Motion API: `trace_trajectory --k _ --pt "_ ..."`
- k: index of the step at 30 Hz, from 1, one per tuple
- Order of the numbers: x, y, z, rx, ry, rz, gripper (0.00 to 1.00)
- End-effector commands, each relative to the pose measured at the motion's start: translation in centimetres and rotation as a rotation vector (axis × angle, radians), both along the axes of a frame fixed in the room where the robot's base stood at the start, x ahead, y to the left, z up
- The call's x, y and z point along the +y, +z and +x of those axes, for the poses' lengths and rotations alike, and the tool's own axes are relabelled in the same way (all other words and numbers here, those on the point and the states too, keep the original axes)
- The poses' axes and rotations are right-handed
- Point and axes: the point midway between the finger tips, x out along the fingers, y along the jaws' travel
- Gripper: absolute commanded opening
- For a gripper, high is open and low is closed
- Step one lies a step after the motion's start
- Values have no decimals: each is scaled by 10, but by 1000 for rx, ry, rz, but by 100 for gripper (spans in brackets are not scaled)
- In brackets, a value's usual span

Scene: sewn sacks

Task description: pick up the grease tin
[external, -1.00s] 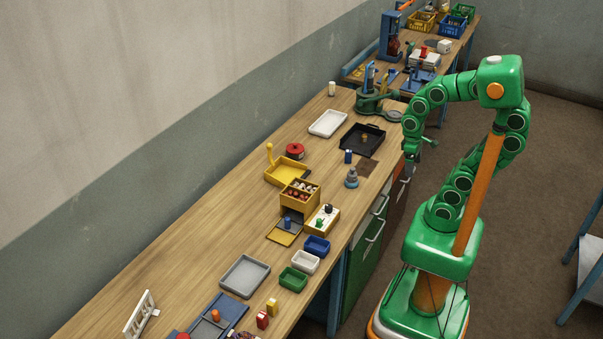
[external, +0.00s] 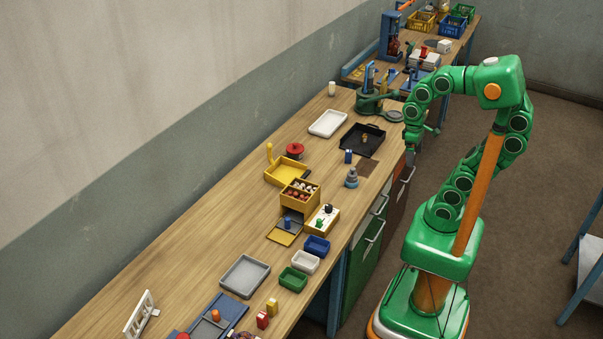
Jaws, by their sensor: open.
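A low round red tin with a dark top (external: 295,150) sits on the wooden bench, behind the yellow tray. It may be the grease tin, but no label can be read. A small blue cylinder (external: 348,156) stands further right, near the black tray. My gripper (external: 410,159) is small in view and points down near the front edge of the bench, right of the black tray. It is open with nothing seen in it, and apart from the red tin and the blue cylinder.
The black tray (external: 345,142) holds a small brown item. A white tray (external: 327,123), a yellow tray (external: 275,175), a yellow box of small items (external: 298,200) and a grey stacked piece (external: 351,178) stand nearby. A green tool (external: 369,103) is behind.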

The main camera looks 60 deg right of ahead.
Motion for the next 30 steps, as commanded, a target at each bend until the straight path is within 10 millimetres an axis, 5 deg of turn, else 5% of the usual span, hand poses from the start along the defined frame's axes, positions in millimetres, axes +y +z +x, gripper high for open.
trace_trajectory --k 14,24,30 --pt "51 0 65 -37 -216 201 100" --pt "97 16 169 -45 -599 488 100" --pt "103 28 239 -14 -877 661 100"
